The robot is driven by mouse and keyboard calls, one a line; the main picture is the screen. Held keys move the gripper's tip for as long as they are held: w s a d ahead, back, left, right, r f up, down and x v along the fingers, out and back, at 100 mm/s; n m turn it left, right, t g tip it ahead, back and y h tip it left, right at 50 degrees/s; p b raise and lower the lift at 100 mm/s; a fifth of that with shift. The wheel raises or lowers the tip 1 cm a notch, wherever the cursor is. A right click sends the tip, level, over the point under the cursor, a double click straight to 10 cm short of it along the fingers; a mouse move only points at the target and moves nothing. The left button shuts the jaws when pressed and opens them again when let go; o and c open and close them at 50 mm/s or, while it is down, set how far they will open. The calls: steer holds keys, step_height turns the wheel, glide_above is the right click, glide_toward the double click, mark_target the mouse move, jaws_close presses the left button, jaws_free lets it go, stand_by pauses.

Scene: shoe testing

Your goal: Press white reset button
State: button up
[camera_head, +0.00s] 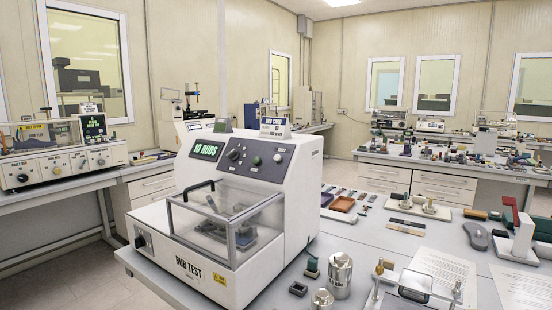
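The rub test machine (293,205) is a white box on the near table, with a clear front cover. Its sloped dark panel (262,150) carries a green display (207,150) reading "10 RUBS", a black knob (233,155) and small round controls. Another black knob (140,241) is on the lower front left. My gripper is not in view.
The clear cover with its dark handle (172,215) is down over the machine's front. Metal cylinders (340,275) stand right of the machine. A fixture (415,287), papers (440,265) and a red-handled device (511,225) lie further right. Another tester (62,160) stands on the left bench.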

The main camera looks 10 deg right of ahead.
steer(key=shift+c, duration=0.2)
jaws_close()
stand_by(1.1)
